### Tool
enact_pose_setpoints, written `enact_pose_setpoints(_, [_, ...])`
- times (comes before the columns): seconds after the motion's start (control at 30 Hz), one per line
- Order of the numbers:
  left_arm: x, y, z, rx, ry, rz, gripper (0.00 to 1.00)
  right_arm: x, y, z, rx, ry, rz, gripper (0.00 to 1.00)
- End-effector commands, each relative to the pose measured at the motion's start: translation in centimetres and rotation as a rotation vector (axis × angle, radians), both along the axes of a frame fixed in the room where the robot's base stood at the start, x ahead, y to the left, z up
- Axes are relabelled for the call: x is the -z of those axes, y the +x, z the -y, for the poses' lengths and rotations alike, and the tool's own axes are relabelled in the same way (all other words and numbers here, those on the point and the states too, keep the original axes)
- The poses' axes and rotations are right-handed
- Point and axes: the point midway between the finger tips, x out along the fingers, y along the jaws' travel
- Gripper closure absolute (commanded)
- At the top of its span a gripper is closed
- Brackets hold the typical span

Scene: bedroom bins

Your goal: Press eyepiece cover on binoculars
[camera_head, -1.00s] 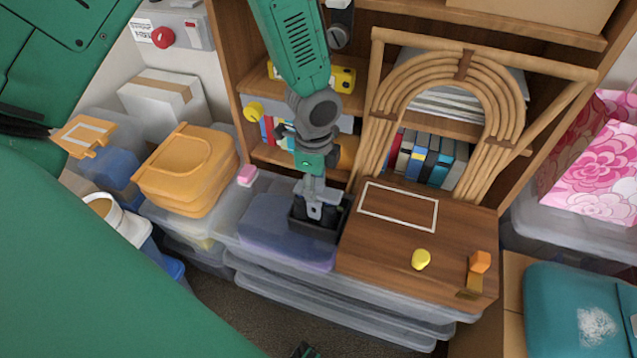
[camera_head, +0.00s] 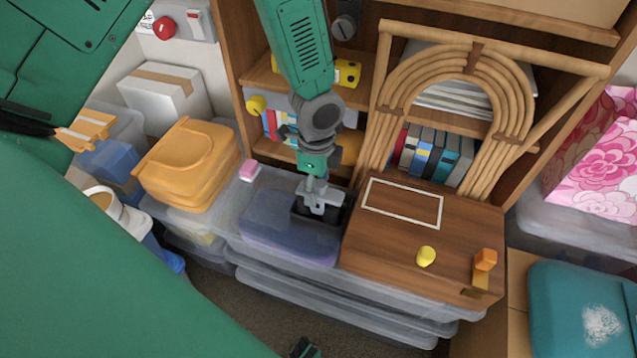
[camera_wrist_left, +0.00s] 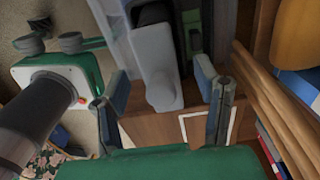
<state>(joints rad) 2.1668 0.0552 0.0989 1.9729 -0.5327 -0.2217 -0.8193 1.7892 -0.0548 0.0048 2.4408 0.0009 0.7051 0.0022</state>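My left gripper (camera_head: 320,197) is at the dark box-like object (camera_head: 320,215) on the clear bins, at the left end of the wooden box. In the left wrist view its two fingers (camera_wrist_left: 161,108) are spread apart. A rounded pale grey piece (camera_wrist_left: 155,62) with a black part behind it shows between them, apart from both fingers. I cannot tell whether these are the binoculars and their eyepiece cover; the gripper hides part of the dark object in the head view.
The wooden box (camera_head: 375,245) carries a white outline, a yellow knob (camera_head: 426,256) and an orange block (camera_head: 485,260). A rattan arch (camera_head: 475,60) stands behind it. Orange lidded bins (camera_head: 188,165) stand at left. A pink block (camera_head: 249,170) lies near the gripper.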

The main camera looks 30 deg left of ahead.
Motion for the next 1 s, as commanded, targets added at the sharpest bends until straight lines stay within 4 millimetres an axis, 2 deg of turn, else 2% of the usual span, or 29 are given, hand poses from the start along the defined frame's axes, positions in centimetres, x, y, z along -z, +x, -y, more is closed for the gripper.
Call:
enact_pose_setpoints(0.37, [-0.7, 0.1, 0.0, 0.000, 0.000, 0.003, 0.43, -0.1, -0.2, 0.0, 0.000, 0.000, 0.002, 0.46])
enact_pose_setpoints(0.47, [-2.1, 0.2, 0.0, -0.001, -0.001, 0.004, 0.43, -0.1, -0.2, 0.0, 0.000, 0.000, 0.003, 0.46])
enact_pose_setpoints(0.8, [-9.1, 0.2, -0.1, -0.001, -0.004, 0.004, 0.43, -0.1, -0.2, 0.0, 0.000, 0.000, 0.003, 0.46])
enact_pose_setpoints(1.0, [-11.4, 0.1, -0.1, 0.000, -0.002, 0.001, 0.43, -0.1, -0.2, 0.0, 0.000, 0.000, 0.003, 0.46])
